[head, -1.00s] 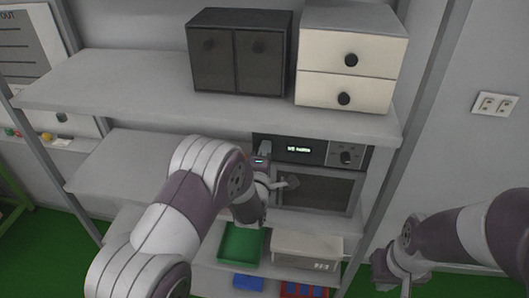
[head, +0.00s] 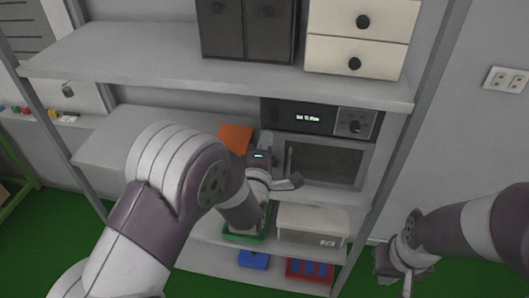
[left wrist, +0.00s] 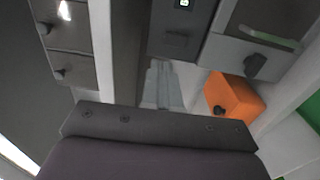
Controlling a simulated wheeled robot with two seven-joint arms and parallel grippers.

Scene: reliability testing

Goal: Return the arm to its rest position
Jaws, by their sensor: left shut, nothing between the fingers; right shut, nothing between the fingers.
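My left arm reaches in from the left of the head view toward the middle shelf. Its left gripper (head: 294,182) is in front of the microwave (head: 322,163), and I cannot tell from this view whether it touches the door. In the left wrist view the left gripper (left wrist: 163,85) has its fingers together with nothing between them. My right gripper (head: 405,278) hangs low at the right of the head view, shut and empty, beside the shelf's right post.
An orange box (head: 236,137) is on the middle shelf (head: 130,150) behind my left arm, also in the left wrist view (left wrist: 232,97). Dark drawers (head: 247,28) and white drawers (head: 358,45) are on the top shelf. Below are a green tray (head: 232,236), beige bin (head: 312,225), and blue bin (head: 253,260).

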